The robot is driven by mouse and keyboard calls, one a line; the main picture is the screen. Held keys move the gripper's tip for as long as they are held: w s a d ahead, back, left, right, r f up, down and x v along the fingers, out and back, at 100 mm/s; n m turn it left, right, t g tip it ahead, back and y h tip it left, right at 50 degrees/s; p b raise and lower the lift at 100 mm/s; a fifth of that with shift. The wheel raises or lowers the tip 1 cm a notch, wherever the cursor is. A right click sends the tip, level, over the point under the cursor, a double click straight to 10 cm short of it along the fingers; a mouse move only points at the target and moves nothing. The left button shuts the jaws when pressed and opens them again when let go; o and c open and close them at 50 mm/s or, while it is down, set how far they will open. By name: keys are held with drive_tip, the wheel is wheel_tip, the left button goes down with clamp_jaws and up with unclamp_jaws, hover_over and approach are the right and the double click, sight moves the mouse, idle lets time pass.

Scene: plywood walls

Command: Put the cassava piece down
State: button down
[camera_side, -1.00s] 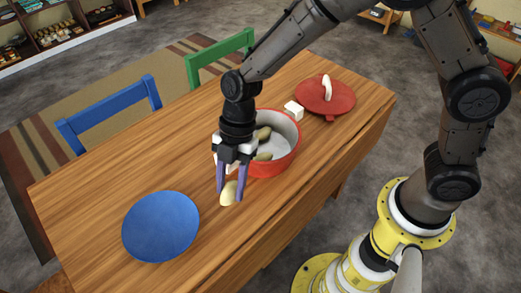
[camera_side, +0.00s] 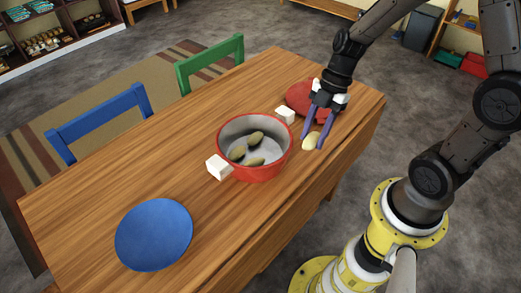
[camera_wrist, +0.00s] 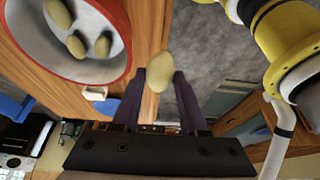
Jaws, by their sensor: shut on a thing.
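My gripper (camera_side: 312,142) is shut on the pale yellow cassava piece (camera_side: 311,141). It is over the right part of the wooden table, to the right of the pot. The piece also shows at the fingertips in the wrist view (camera_wrist: 158,72). I cannot tell how high above the table it is. The red pot (camera_side: 255,174), pale inside, is open and holds 3 greenish-brown pieces, which also show in the wrist view (camera_wrist: 76,46).
A red lid (camera_side: 297,94) lies behind my gripper, partly hidden by it. White blocks at the pot's sides (camera_side: 219,167) look like handles. A blue plate (camera_side: 153,235) lies at the near left. Bare table (camera_side: 120,176) lies between plate and pot.

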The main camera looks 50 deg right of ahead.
drive_tip(key=w+f, duration=0.3)
drive_tip(key=w, duration=0.1)
drive_tip(key=w+f, duration=0.3)
drive_tip(key=w, duration=0.1)
drive_tip(key=w+f, duration=0.3)
drive_tip(key=w, duration=0.2)
drive_tip(key=shift+f, duration=0.1)
drive_tip(key=shift+w+f, duration=0.15)
drive_tip(key=shift+f, duration=1.6)
drive_tip(key=shift+f, duration=0.15)
drive_tip(key=c, duration=0.7)
unclamp_jaws()
